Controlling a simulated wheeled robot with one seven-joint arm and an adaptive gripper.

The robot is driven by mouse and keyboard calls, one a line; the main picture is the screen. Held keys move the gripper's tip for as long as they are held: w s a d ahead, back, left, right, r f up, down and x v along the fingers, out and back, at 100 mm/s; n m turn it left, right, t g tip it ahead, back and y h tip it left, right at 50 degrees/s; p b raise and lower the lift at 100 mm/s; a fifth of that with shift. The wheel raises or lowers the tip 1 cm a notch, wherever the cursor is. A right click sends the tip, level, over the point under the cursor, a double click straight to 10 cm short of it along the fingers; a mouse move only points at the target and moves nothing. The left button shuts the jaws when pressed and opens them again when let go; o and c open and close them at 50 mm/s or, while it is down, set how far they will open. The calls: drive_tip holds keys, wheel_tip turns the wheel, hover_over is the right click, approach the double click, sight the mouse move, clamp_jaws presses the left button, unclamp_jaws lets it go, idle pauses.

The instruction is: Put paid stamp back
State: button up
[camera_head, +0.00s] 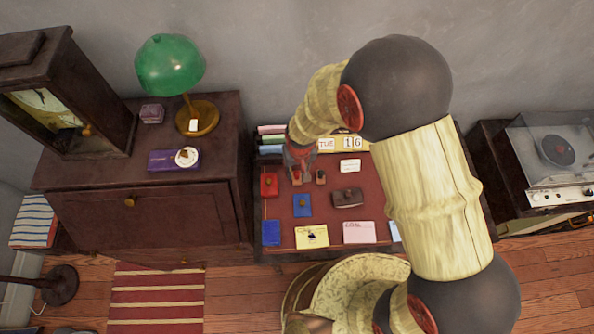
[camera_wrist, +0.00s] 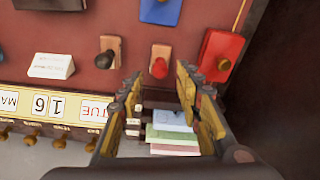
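Two small wooden stamps stand side by side on the red desk top: one with a dark knob (camera_wrist: 108,53) and one with a red knob (camera_wrist: 160,62). I cannot read which is the paid stamp. Both also show in the head view, the nearer-left one (camera_head: 297,178) and the right one (camera_head: 320,178). A red pad (camera_wrist: 222,52) with a knobbed piece on it and a blue pad (camera_wrist: 160,9) lie close by. My gripper (camera_wrist: 157,96) is open, with nothing seen held between its fingers. In the head view it (camera_head: 298,165) hangs above the desk's back left part, near the stamps.
Stacked coloured papers (camera_wrist: 172,138) sit in the back corner below my fingers. A date calendar (camera_wrist: 50,105) and a white card (camera_wrist: 51,65) stand beside them. A brown blotter (camera_head: 348,197) and several cards lie farther forward. A dark cabinet (camera_head: 150,215) rises at the left.

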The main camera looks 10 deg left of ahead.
drive_tip(key=d+r+m+t, duration=0.1)
drive_tip(key=d+r, duration=0.3)
drive_tip(key=r, duration=0.5)
drive_tip(key=d+r, duration=0.4)
drive_tip(key=r, duration=0.4)
drive_tip(key=d+r+m+t, duration=0.1)
drive_tip(key=d+r, duration=0.4)
drive_tip(key=r, duration=0.4)
drive_tip(key=s+d+r+m+t, duration=0.2)
drive_tip(key=s+d+r, duration=1.1)
drive_tip(key=s+r, duration=0.1)
drive_tip(key=shift+d+m+h+p, duration=0.3)
drive_tip(key=shift+m+p, duration=0.1)
drive_tip(key=shift+p, duration=0.05)
drive_tip(key=shift+f, duration=0.15)
